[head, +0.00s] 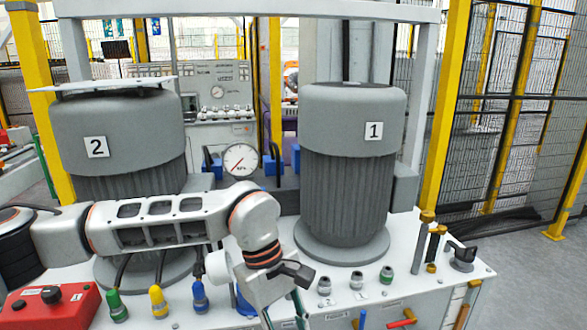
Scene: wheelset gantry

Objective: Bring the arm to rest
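My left arm comes in from the left and bends down in the middle of the head view. Its grey links with orange rings pass in front of cylinder 2. My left gripper (284,308) hangs over the front of the white bench (440,275), and its fingertips reach the bottom edge of the picture. I cannot tell how far its fingers are apart, and no held thing shows. My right arm and gripper are not in view.
Ribbed grey cylinders 2 (118,130) and 1 (350,120) stand on the bench. Hoses with green (117,306), yellow (160,302) and blue (200,297) ends stand near a red control box (50,307). A pressure gauge (240,160) is behind. Handled tools hang front right.

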